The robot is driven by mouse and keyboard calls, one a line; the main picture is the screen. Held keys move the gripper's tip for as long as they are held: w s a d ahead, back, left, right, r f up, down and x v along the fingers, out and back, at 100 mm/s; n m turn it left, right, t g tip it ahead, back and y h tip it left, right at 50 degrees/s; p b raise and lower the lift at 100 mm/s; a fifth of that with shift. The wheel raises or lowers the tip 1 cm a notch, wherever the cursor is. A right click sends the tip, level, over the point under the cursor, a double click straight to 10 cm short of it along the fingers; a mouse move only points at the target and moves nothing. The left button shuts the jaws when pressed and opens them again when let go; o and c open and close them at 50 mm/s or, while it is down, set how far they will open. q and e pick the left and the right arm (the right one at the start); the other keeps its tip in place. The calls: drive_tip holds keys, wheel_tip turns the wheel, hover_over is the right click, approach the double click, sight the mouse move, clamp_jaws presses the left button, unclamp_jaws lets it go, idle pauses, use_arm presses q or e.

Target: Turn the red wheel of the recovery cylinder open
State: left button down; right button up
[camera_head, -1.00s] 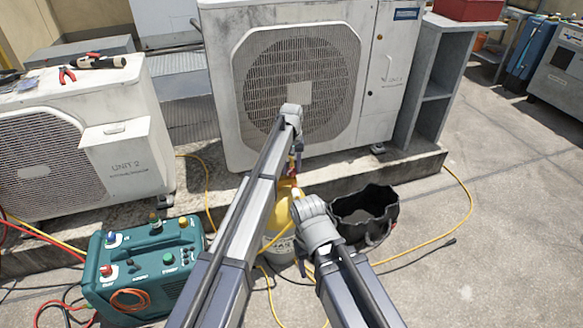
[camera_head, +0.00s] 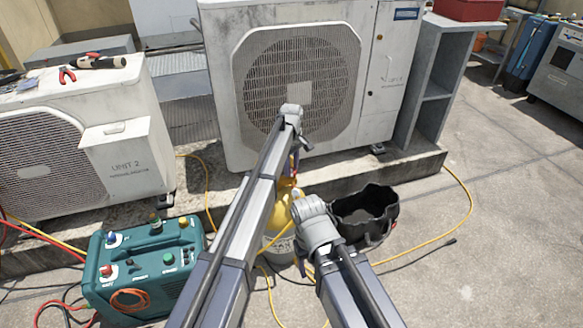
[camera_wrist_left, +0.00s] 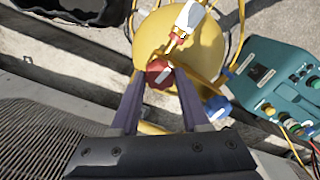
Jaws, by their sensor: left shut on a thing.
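The yellow recovery cylinder (camera_head: 280,212) stands upright on the ground in front of the large condenser, partly hidden by my arms. Its red wheel (camera_wrist_left: 158,72) is between the fingertips of my left gripper (camera_wrist_left: 160,75) in the left wrist view, and the gripper is shut on it. In the head view the left gripper (camera_head: 295,163) points down at the cylinder top, and only a bit of red shows there. A blue wheel (camera_wrist_left: 216,108) sits beside the red one. My right gripper (camera_head: 302,266) is low beside the cylinder, mostly hidden behind its wrist.
A black bucket (camera_head: 365,212) stands just right of the cylinder. A teal recovery machine (camera_head: 145,268) is at the left, with hoses around it. The large condenser (camera_head: 300,85) and Unit 2 (camera_head: 80,150) stand behind. Yellow hose (camera_head: 425,244) crosses the open ground at right.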

sight(292, 170)
use_arm(q)
drive_tip(key=shift+n, duration=0.4)
drive_tip(key=shift+c, duration=1.9)
unclamp_jaws()
drive_tip(key=shift+r, duration=0.15)
wheel_tip(292, 170, up, 8)
drive_tip(key=p, duration=0.8)
drive_tip(key=shift+f, duration=0.2)
